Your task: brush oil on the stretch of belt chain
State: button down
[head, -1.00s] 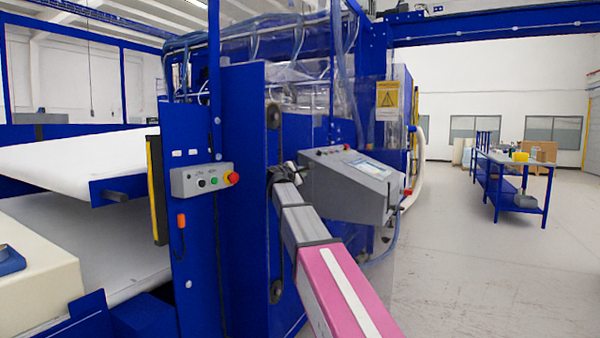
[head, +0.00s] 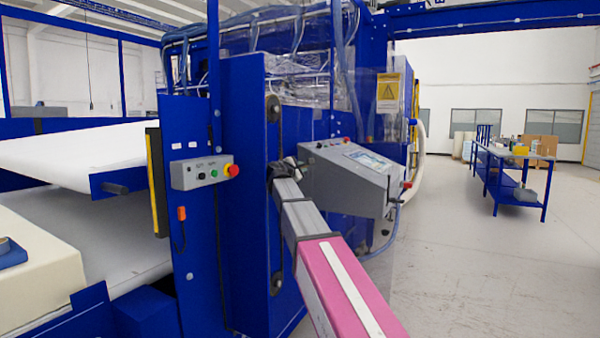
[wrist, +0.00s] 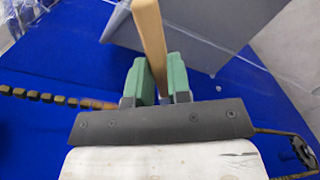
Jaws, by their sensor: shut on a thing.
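In the head view my gripper (head: 283,170) is small and dark in front of the blue machine panel, between the upper sprocket (head: 273,108) and the lower sprocket (head: 276,284). The chain (wrist: 45,96) shows as brown links at the left of the wrist view and passes behind my gripper. A sprocket (wrist: 305,152) shows at the right edge. I cannot tell whether the brush touches the chain.
A grey control console (head: 350,182) stands close to the right of my gripper. A button box (head: 203,172) with a red knob is on the left post. A white conveyor belt (head: 75,155) lies left. A blue workbench (head: 510,170) stands far right, with open floor before it.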

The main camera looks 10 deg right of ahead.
notch_tip(320, 180, up, 13)
dwell(2.8)
jog(key=s+d, duration=0.3)
jog(key=d, duration=0.2)
jog(key=shift+s, duration=0.3)
dwell(0.5)
jog(key=shift+s+d, duration=0.9)
jog(key=shift+d, duration=0.25)
jog(key=shift+f, duration=0.1)
